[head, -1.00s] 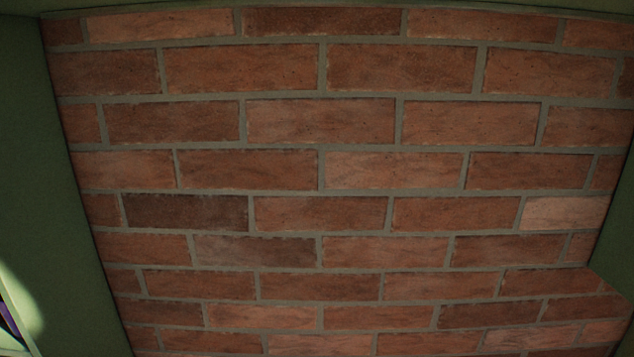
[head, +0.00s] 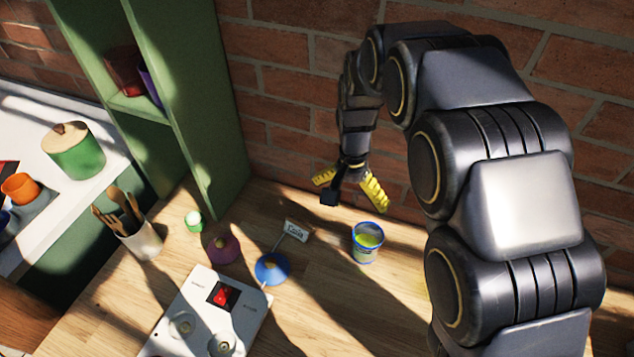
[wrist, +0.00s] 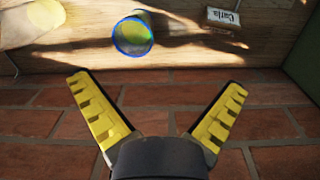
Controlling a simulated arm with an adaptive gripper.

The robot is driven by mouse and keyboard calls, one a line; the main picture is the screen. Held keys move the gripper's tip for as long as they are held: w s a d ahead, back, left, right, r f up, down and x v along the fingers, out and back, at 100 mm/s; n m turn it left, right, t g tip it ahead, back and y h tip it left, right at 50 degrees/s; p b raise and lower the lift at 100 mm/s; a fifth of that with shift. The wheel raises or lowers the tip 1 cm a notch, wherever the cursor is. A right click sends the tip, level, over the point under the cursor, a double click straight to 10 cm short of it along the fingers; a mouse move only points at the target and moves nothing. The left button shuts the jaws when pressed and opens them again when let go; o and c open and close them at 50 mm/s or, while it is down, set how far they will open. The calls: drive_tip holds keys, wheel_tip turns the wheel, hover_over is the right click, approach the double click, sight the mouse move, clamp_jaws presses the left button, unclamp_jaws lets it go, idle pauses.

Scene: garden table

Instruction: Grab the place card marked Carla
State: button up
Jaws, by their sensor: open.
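The place card marked Carla (head: 296,230) is a small white card on the wooden table, behind a round blue object (head: 272,268). A thin light rod runs between them; I cannot tell how they join. My gripper (head: 350,188) is open and empty, above the back of the table, behind and to the right of the card. In the wrist view its yellow fingers (wrist: 157,84) are spread wide over brick, apart from the card.
A blue-rimmed tin with yellow-green contents (head: 366,243) stands right of the card. A purple round object (head: 223,249), a small green one (head: 194,221) and a utensil pot (head: 141,240) are left. A white panel (head: 190,300) lies in front. Green shelving (head: 205,130) and brick wall flank the table.

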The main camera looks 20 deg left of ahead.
hover_over(299, 223)
drive_tip(key=d, duration=0.1)
wheel_tip(299, 223, down, 9)
drive_tip(key=shift+w+f, duration=0.15)
drive_tip(key=f, duration=0.1)
drive_tip(key=a+f, duration=0.1)
drive_tip(key=f, duration=0.1)
drive_tip(key=shift+f, duration=0.15)
drive_tip(key=f, duration=0.5)
drive_tip(key=shift+s+f, duration=0.2)
drive_tip(key=shift+f, duration=0.05)
drive_tip(key=c, duration=1)
drive_tip(key=shift+r, duration=0.1)
drive_tip(key=shift+c, duration=0.2)
